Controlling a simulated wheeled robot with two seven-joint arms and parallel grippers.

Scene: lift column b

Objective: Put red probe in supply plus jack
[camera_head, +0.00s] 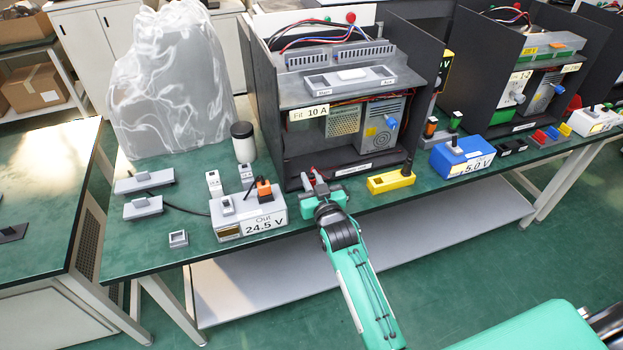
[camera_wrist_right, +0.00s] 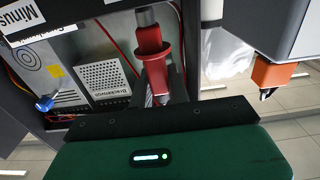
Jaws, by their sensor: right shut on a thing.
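My right gripper (camera_head: 317,186) reaches the front edge of the green bench, just before the open cabinet marked "Fit 10 A". It is shut on the red probe (camera_wrist_right: 152,52), which stands between the fingers in the wrist view. Parts of the probe are hidden by the fingers. I cannot tell whether the probe touches any jack. My left gripper is out of view.
A white meter (camera_head: 250,215) reading 24.5 V, with an orange plug (camera_head: 264,190), stands left of my gripper. A yellow block (camera_head: 391,181) and a blue 5.0 V box (camera_head: 461,155) stand to the right. The cabinet's dark side walls (camera_head: 262,100) bound the space.

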